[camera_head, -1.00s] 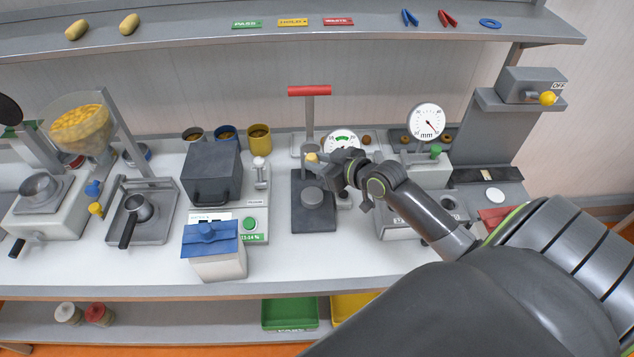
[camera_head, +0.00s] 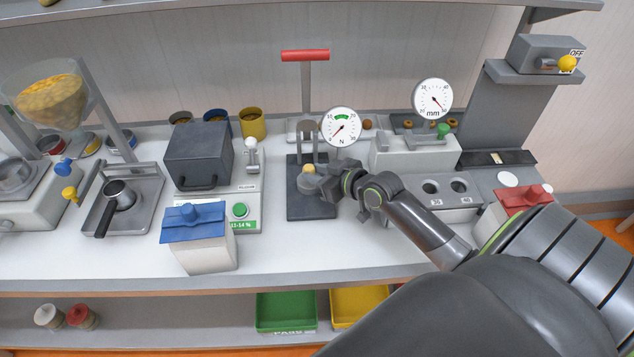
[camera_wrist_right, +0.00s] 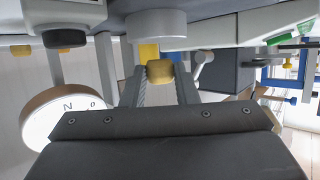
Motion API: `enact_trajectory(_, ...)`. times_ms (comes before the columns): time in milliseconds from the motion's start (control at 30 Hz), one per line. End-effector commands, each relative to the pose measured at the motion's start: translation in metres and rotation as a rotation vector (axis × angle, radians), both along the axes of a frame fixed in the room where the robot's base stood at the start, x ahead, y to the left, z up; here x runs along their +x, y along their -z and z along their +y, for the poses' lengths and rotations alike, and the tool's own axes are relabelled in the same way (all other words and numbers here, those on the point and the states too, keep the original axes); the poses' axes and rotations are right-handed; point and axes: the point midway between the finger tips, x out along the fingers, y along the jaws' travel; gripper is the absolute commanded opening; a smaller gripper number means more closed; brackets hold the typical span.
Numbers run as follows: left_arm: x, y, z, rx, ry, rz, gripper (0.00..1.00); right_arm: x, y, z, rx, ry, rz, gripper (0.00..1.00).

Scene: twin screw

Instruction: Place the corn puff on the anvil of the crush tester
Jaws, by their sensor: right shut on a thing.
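The crush tester has a dark base (camera_head: 297,207), a red T-handle (camera_head: 305,55) and a round N dial (camera_head: 342,126). Its round grey anvil shows in the right wrist view (camera_wrist_right: 157,25); in the head view my gripper partly covers it. My right gripper (camera_head: 318,178) reaches in from the right over the base. It is shut on the yellow corn puff (camera_head: 309,168), which sits between the fingertips in the right wrist view (camera_wrist_right: 160,72). The puff appears close to the anvil, with a gap between them in the wrist view. My left gripper is not in view.
A dark box-shaped device (camera_head: 198,155) and a blue-lidded container (camera_head: 196,224) stand left of the tester. The mm gauge device (camera_head: 433,98) stands to the right. The white bench (camera_head: 280,255) is clear in front.

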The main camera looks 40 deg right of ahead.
Motion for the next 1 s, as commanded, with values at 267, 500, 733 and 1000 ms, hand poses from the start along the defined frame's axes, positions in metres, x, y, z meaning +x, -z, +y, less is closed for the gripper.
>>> enact_trajectory(267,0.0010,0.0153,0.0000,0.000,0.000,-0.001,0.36,0.0000,0.0169,0.0000,0.000,0.000,0.000,0.16)
enact_trajectory(500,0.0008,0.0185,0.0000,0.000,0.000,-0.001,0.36,-0.0001,0.0203,0.0000,0.000,0.000,0.000,0.16)
enact_trajectory(733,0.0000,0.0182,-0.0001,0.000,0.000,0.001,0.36,0.0000,0.0199,0.0000,0.000,0.000,0.000,0.49)
enact_trajectory(1000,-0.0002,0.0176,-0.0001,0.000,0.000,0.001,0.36,0.0000,0.0191,-0.0001,0.000,0.000,0.000,0.49)
